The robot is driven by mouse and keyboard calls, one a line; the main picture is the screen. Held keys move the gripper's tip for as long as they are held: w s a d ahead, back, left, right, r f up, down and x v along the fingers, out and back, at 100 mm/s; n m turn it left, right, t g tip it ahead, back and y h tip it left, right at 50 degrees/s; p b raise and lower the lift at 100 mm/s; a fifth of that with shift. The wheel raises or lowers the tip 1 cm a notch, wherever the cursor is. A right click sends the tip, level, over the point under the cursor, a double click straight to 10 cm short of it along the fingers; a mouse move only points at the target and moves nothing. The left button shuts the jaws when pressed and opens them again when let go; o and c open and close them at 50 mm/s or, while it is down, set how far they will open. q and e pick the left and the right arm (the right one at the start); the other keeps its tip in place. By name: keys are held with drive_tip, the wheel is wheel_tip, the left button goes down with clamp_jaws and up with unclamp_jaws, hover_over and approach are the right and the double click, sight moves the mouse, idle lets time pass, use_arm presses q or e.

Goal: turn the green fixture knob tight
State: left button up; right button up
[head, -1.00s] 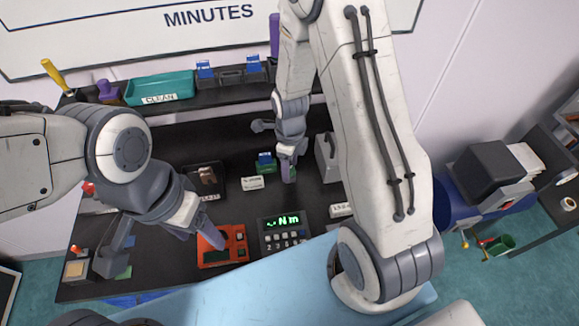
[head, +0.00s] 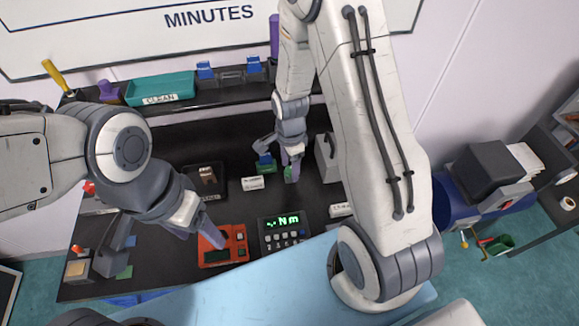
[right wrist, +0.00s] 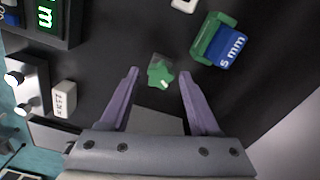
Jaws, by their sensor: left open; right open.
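The green knob (right wrist: 160,76) is star-shaped and sits on a small pale base on the dark bench, in the right wrist view. It shows partly in the head view (head: 289,174), under my right gripper. My right gripper (right wrist: 158,72) is open, with its purple fingers to either side of the knob in the picture and apart from it. I cannot tell how high the fingertips are above it. My left gripper (head: 203,236) is open and empty beside the orange device (head: 222,247).
A green holder with a blue "5 mm" block (right wrist: 230,50) stands close to the knob. A display box reading Nm (head: 283,230) stands in front. A teal tray marked CLEAN (head: 160,88) is on the back shelf. White label blocks stand nearby.

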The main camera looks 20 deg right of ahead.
drive_tip(key=n, duration=0.4)
drive_tip(key=shift+n, duration=0.3)
drive_tip(key=n, duration=0.4)
clamp_jaws()
drive_tip(key=m, duration=0.4)
drive_tip(key=shift+m, duration=0.3)
drive_tip(key=m, duration=0.4)
drive_tip(key=shift+m+p, duration=0.3)
